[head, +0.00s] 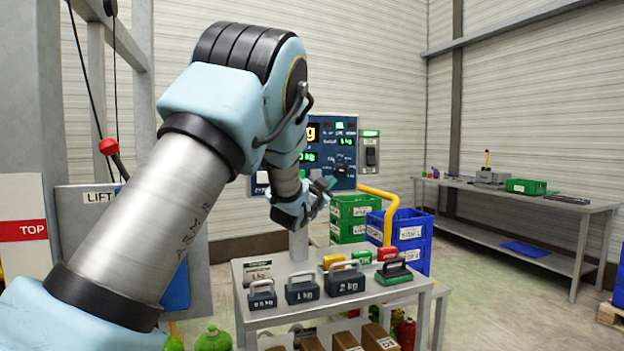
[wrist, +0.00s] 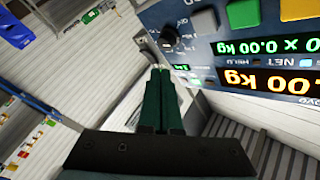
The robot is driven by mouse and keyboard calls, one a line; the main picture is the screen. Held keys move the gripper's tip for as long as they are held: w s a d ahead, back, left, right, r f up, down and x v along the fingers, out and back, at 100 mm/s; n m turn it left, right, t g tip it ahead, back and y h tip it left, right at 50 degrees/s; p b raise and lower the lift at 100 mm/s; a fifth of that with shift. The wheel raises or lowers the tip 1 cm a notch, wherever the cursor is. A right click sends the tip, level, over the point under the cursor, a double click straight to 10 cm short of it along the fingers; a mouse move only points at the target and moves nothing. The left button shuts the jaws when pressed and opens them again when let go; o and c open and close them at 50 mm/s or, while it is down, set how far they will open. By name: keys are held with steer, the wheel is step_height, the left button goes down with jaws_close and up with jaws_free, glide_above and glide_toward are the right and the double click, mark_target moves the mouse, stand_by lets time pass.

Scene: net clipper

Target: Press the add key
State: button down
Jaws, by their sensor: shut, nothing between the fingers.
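A blue control panel (head: 349,128) with lit displays stands behind my arm in the head view. My arm hides much of its left and lower part. In the wrist view the panel (wrist: 219,49) appears upside down, with a grey key (wrist: 205,22), a green key (wrist: 243,14), a yellow key (wrist: 297,9) and a black knob (wrist: 171,38). I cannot read which one is the add key. My gripper (wrist: 160,70) is shut and empty, its dark green fingers beside the panel's lower edge in this view. In the head view my gripper (head: 326,184) is in front of the panel's lower part.
A grey cart (head: 262,321) below holds several labelled weights, including a 2 kg one (head: 344,285). Green crates (head: 346,229) and blue crates (head: 411,231) stand behind it. A yellow curved rail (head: 383,203) rises beside the panel. A bench (head: 540,202) stands at the right.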

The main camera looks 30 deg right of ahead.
mark_target(316, 175)
stand_by(0.3)
steer(key=w+d+p, duration=0.1)
steer(key=w+p, duration=0.2)
steer(key=w, duration=0.5)
steer(key=shift+w, duration=0.4)
steer(key=shift+w, duration=0.1)
stand_by(1.7)
steer(key=shift+w, duration=0.3)
steer(key=shift+w+d+b, duration=0.1)
steer(key=shift+w+b, duration=0.2)
steer(key=shift+w, duration=0.1)
stand_by(0.7)
steer(key=shift+s, duration=0.1)
steer(key=shift+s+b, duration=0.7)
steer(key=shift+b, duration=0.05)
